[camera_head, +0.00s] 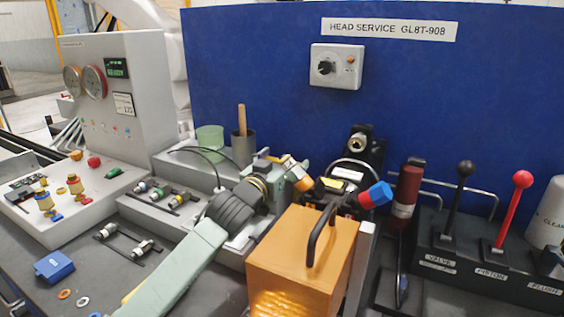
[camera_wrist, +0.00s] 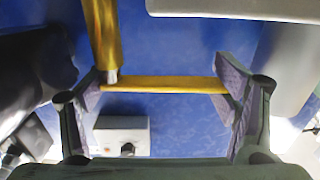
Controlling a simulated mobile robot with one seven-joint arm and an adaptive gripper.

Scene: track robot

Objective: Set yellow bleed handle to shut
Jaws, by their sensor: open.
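The yellow bleed handle (camera_wrist: 165,84) is a thin bar lying nearly level across the middle of the wrist view. Its left end meets the grey tip of a brass-coloured cylinder (camera_wrist: 101,35) that comes down from the top. My gripper (camera_wrist: 162,88) is open, with one finger near each end of the bar. The bar spans the gap between the fingers; I cannot tell if either finger touches it. In the head view my arm and the orange housing (camera_head: 303,250) crowd the area, and I cannot clearly make out the handle there.
A blue panel (camera_head: 260,60) stands behind, with a grey knob box (camera_head: 337,67) on it, also in the wrist view (camera_wrist: 122,136). Black (camera_head: 465,170) and red (camera_head: 522,181) levers stand at right. A blue-and-red fitting (camera_head: 375,195) sticks out beside the housing. Gauges and small valves fill the left.

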